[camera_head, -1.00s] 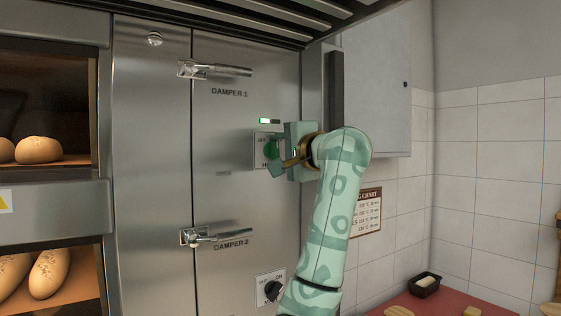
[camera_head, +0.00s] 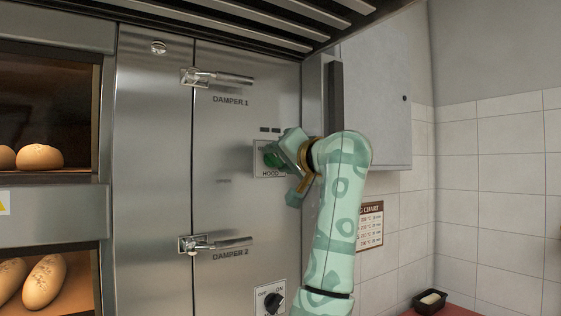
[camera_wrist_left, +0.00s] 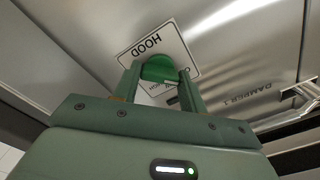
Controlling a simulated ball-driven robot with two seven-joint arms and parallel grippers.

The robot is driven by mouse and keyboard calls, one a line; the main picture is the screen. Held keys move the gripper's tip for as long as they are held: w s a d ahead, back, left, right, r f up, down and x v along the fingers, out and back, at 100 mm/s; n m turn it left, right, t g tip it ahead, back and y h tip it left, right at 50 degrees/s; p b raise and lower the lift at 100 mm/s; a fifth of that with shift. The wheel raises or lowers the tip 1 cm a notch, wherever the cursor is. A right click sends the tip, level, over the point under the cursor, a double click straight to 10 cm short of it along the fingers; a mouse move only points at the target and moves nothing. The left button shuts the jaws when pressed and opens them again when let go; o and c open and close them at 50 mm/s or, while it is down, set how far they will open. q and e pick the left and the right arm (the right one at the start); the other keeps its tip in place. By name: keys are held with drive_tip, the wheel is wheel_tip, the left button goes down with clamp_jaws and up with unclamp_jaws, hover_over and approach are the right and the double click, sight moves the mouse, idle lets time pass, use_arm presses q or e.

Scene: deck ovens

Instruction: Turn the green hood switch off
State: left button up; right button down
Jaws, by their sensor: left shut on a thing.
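The green hood switch (camera_head: 269,157) is a round knob on a small white plate marked HOOD (camera_head: 263,171) on the steel panel. It also shows in the wrist view (camera_wrist_left: 158,68), between my two fingers. My left gripper (camera_head: 276,158) is shut on the knob and is tilted in the head view. The fingers hide part of the knob and plate. Two small indicator windows (camera_head: 269,130) above the plate are dark. My right gripper is not in view.
Damper handles stick out above (camera_head: 216,78) and below (camera_head: 215,244) the switch. A black knob (camera_head: 271,301) marked OFF and ON sits lower down. A hood with slats (camera_head: 250,28) hangs overhead. Ovens with bread (camera_head: 40,157) stand at left.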

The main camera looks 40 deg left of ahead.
use_arm(q)
drive_tip(key=shift+w+f, duration=0.1)
drive_tip(key=shift+f, duration=0.1)
idle(0.3)
drive_tip(key=o, duration=1)
drive_tip(key=shift+r, duration=0.1)
drive_tip(key=b+v, duration=0.2)
drive_tip(key=v, duration=1.4)
drive_tip(key=shift+d, duration=0.15)
